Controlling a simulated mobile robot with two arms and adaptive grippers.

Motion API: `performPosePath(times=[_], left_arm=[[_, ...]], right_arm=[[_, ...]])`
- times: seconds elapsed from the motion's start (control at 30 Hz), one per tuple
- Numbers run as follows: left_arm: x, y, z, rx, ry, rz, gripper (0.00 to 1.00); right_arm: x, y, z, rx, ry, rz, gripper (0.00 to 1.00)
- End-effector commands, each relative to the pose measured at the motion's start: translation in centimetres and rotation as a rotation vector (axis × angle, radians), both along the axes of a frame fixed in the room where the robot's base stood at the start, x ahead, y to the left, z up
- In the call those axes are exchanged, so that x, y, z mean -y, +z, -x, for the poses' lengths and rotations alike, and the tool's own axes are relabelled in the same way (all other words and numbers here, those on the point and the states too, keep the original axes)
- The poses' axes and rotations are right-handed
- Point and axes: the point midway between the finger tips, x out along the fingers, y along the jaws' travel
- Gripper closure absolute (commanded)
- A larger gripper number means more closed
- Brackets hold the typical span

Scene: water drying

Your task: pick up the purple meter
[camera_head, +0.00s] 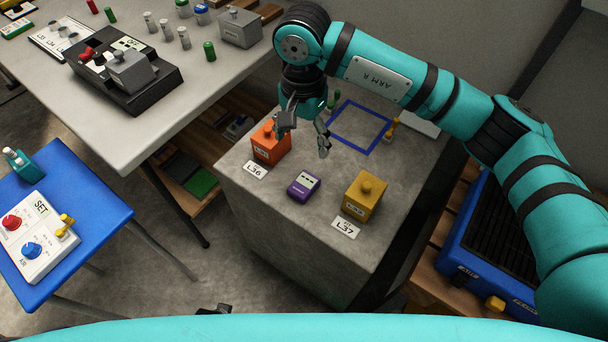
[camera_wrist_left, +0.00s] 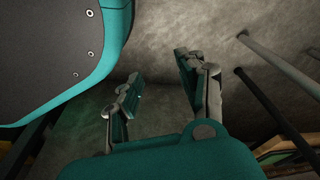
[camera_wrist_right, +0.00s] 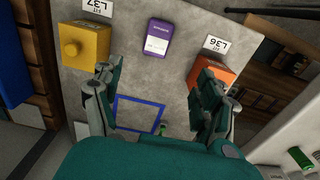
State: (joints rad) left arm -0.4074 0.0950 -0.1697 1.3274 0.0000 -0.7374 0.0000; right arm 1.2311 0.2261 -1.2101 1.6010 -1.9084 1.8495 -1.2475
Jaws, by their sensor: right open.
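The purple meter (camera_head: 304,186) lies on the grey stone-like block (camera_head: 277,231), between an orange box and a yellow box. In the right wrist view the meter (camera_wrist_right: 159,37) shows fully, beyond and between my fingertips. My right gripper (camera_head: 306,132) is open and empty above the block, behind the meter and next to the orange box; it also shows in the right wrist view (camera_wrist_right: 156,82). It does not touch the meter. My left gripper (camera_wrist_left: 158,72) shows only in the left wrist view, open and empty above the floor.
The orange box (camera_head: 270,142) with label L36 and the yellow box (camera_head: 363,196) with label L37 flank the meter. A blue square outline (camera_head: 360,127) and small green and yellow pieces lie behind. A blue table (camera_head: 90,221) and a grey workbench (camera_head: 140,120) stand to the left.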

Motion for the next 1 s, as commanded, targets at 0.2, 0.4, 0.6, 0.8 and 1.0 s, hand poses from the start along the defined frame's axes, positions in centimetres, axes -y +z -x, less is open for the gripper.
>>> performPosePath(times=[0.2, 0.4, 0.6, 0.8, 1.0], left_arm=[[0.0, 0.3, -0.4, 0.004, 0.001, 0.000, 0.60], [0.1, 0.6, -0.7, 0.006, 0.001, 0.000, 0.60], [0.1, 0.8, -0.8, 0.008, 0.001, 0.001, 0.60], [0.1, 0.8, -0.8, 0.011, 0.001, 0.001, 0.60], [0.0, 0.3, -0.1, -0.007, 0.001, -0.002, 0.60]], right_arm=[[0.0, -5.2, 0.2, -0.006, -0.002, 0.000, 0.25], [0.0, -8.6, 0.1, -0.003, -0.002, -0.002, 0.25], [0.0, -9.8, 0.2, -0.002, -0.001, -0.003, 0.25], [0.1, -12.6, 1.0, -0.006, -0.002, -0.003, 0.25], [0.1, -14.6, 0.9, -0.002, -0.002, -0.004, 0.25]])
